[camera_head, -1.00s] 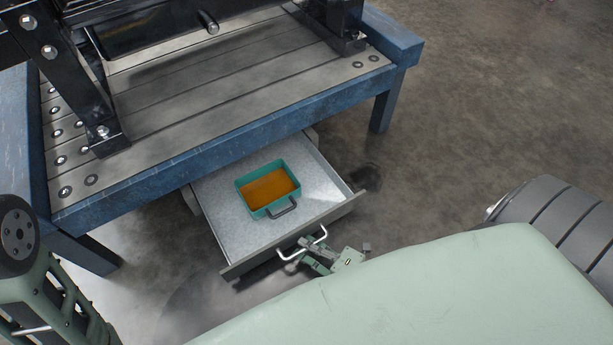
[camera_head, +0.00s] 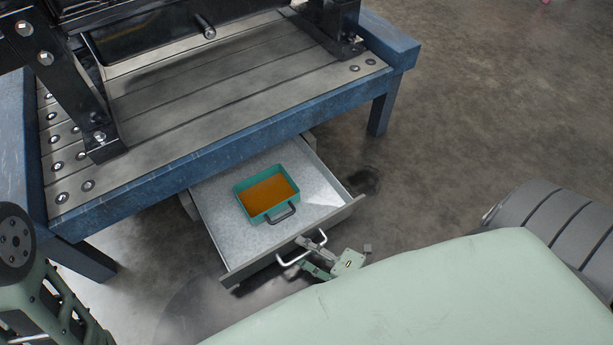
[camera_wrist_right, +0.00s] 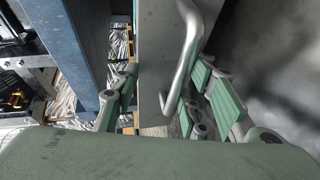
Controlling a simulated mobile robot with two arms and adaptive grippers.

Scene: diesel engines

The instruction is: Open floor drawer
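The floor drawer (camera_head: 215,215), a grey metal drawer under the blue workbench, stands pulled well out. Its front panel has a silver bar handle (camera_head: 288,259), which also shows large in the right wrist view (camera_wrist_right: 184,60). My right gripper (camera_head: 312,262) is at this handle. In the wrist view its two green-padded fingers (camera_wrist_right: 165,95) are spread apart, one on each side of the front panel and handle. They do not look closed on the bar; contact is unclear. My left gripper is not in view; only part of my left arm shows at the left edge.
A teal tray (camera_head: 293,179) with orange-brown contents and a dark handle sits in the drawer. The blue workbench (camera_head: 175,178) with a slatted top and black engine stand is above it. Bare concrete floor lies to the right.

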